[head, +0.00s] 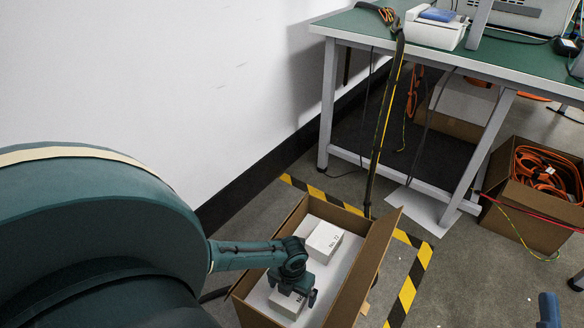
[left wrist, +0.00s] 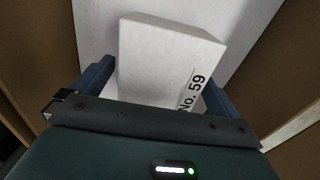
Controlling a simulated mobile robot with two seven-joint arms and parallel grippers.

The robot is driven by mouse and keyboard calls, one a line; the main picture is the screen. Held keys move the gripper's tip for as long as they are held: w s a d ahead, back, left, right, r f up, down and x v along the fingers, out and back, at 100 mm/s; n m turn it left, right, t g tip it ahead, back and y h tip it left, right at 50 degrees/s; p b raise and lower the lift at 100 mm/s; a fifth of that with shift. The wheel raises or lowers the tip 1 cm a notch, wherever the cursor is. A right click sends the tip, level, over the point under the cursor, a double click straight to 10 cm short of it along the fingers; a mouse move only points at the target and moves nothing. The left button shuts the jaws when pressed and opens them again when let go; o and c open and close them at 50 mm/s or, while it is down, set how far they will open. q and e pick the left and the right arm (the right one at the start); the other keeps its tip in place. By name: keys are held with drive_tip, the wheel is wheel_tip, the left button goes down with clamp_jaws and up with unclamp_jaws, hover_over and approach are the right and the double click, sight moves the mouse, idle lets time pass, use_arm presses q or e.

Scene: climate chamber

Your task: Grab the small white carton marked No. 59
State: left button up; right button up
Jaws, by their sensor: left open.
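The small white carton marked No. 59 (left wrist: 165,62) fills the middle of the left wrist view, its label at its lower right. In the head view it lies in the near part of an open cardboard box, partly hidden under my left gripper (head: 293,291). My left gripper is open, with one finger on each side of the carton in the left wrist view (left wrist: 156,92). I cannot tell whether the fingers touch it.
A second white carton (head: 323,241) lies farther back in the same cardboard box (head: 362,262), whose walls and raised right flap surround the gripper. A green-topped bench (head: 378,28) stands behind. Another box (head: 528,228) with orange cable is at right. Striped tape (head: 409,289) marks the floor.

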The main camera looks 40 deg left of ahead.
use_arm(q)
drive_tip(key=shift+f, duration=0.55)
use_arm(e)
drive_tip(key=shift+r+n+y, duration=0.4)
drive_tip(key=shift+r, duration=0.1)
use_arm(q)
drive_tip(key=shift+c, duration=0.6)
